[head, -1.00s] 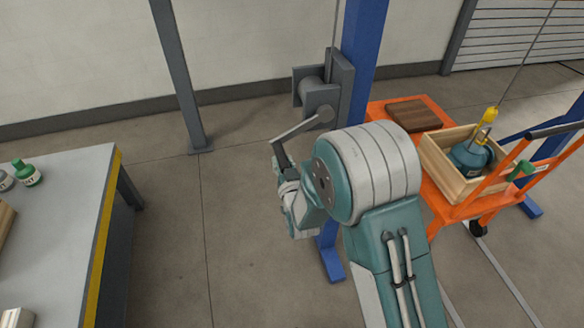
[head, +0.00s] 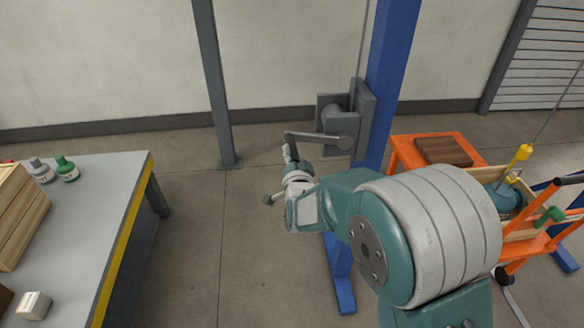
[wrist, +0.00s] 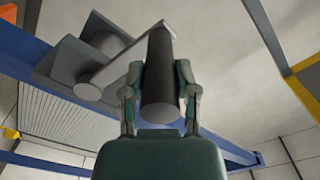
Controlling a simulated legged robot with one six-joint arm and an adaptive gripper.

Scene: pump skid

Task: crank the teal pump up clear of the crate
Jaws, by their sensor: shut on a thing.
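The teal pump (head: 508,198) sits inside the wooden crate (head: 488,172) at the right of the head view, partly hidden by my arm. A yellow hook (head: 523,153) on a thin cable is above it. The grey winch (head: 364,118) is on the blue post, and its crank arm (head: 312,139) points left, nearly level. My gripper (head: 291,158) is at the crank's outer end. In the wrist view, my gripper (wrist: 161,82) is shut on the dark crank handle (wrist: 159,60), one finger on each side. I cannot tell whether the pump touches the crate floor.
The crate stands on an orange cart (head: 400,147) with a brown board (head: 443,151). The blue post (head: 392,65) and a grey post (head: 213,80) stand near the winch. A workbench (head: 100,200) with bottles and a wooden box is at left. The floor between is open.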

